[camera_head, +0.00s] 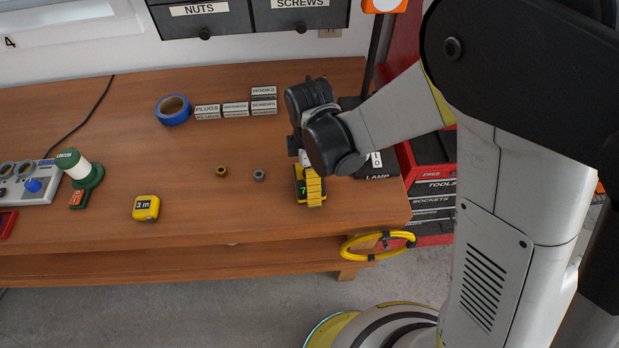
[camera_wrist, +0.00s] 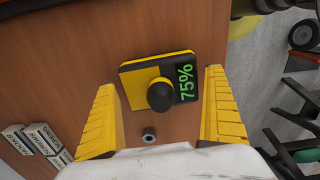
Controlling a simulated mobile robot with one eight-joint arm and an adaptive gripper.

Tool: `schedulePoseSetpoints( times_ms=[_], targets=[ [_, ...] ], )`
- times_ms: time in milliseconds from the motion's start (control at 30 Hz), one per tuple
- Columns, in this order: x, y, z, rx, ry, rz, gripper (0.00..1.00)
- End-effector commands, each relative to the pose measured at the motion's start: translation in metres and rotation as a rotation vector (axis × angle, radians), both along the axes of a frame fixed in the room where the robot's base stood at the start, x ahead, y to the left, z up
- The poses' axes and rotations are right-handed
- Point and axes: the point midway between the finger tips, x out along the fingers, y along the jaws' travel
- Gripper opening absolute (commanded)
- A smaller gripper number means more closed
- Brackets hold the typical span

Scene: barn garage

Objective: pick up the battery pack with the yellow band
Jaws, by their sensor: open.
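The battery pack (camera_wrist: 130,79) is a black and yellow block with a dark round knob on top and a green "75%" readout. In the wrist view it lies on the wooden bench, between and beyond the two yellow fingers of my gripper (camera_wrist: 160,85). The fingers are spread wide, with a gap on both sides of the pack, and hold nothing. In the head view the battery pack (camera_head: 300,188) is near the bench's right front part, partly hidden by my gripper (camera_head: 313,190), which is above it. The exact height between them is hard to tell.
A grey nut (camera_wrist: 149,135) and a brass nut (camera_head: 221,171) lie to the left of the pack. A yellow tape measure (camera_head: 146,208), blue tape roll (camera_head: 173,110) and labelled small boxes (camera_head: 236,109) are farther left. A dark lamp base (camera_head: 379,165) stands close on the right.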

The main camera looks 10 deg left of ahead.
Motion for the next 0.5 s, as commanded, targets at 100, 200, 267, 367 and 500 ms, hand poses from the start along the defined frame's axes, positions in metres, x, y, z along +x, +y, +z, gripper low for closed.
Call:
schedulePoseSetpoints(
  times_ms=[100, 200, 267, 367, 500],
  targets=[
    [-0.0001, -0.0001, -0.0021, 0.0, 0.0, 0.0, 1.0],
    [-0.0001, -0.0003, -0.0015, 0.0, 0.0, 0.0, 1.0],
    [-0.0002, -0.0002, -0.0015, 0.0, 0.0, 0.0, 0.88],
    [-0.0002, -0.0002, -0.0014, 0.0, 0.0, 0.0, 0.57],
    [-0.0002, -0.0002, -0.0013, 0.0, 0.0, 0.0, 0.45]
  ],
)
